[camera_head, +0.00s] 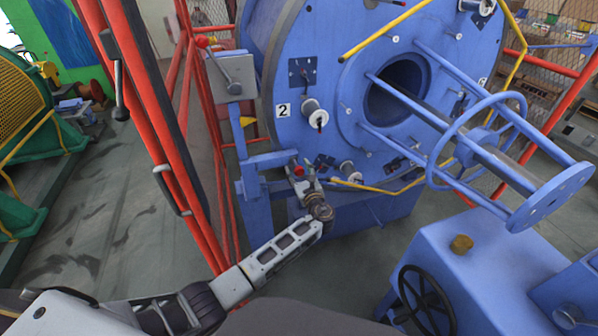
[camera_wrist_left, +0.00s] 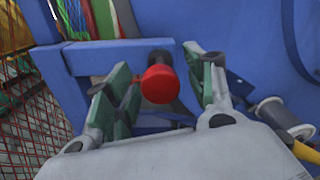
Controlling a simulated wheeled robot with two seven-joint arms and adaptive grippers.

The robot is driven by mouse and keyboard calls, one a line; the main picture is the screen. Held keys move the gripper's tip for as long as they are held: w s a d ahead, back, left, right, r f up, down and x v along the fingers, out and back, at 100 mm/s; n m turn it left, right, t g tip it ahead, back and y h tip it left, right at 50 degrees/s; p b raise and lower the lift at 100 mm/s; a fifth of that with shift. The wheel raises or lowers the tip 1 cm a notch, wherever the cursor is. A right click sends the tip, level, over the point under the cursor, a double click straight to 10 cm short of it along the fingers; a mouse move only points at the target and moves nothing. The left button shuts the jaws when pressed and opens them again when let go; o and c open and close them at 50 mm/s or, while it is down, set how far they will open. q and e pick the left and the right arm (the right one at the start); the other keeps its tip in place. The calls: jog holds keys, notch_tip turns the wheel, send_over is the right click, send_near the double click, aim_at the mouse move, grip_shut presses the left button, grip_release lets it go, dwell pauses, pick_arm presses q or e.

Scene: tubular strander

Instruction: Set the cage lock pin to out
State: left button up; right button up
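The cage lock pin shows as a red knob (camera_wrist_left: 160,84) on a short dark shaft at the blue bracket (camera_wrist_left: 115,57) in the left wrist view. In the head view the red knob (camera_head: 298,170) is small, at the right end of the blue bracket (camera_head: 268,160), beside the big blue cage disc (camera_head: 350,110). My left gripper (camera_head: 303,178) is at the knob. In the left wrist view its green-padded fingers (camera_wrist_left: 165,92) stand apart on either side of the knob, with gaps showing. How far the pin sits in the bracket is hard to tell. My right gripper is not in view.
A grey box with a red-balled lever (camera_head: 235,78) stands on a post above the bracket. Red fence frames (camera_head: 160,140) rise just left of my left arm. A blue cabinet with a black handwheel (camera_head: 428,300) is at the lower right. A bobbin (camera_head: 348,170) is close right.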

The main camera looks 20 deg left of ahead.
pick_arm(q)
jog(key=v, duration=0.7)
dwell(0.6)
jog(key=shift+s+d+f, duration=0.1)
jog(key=shift+s, duration=0.05)
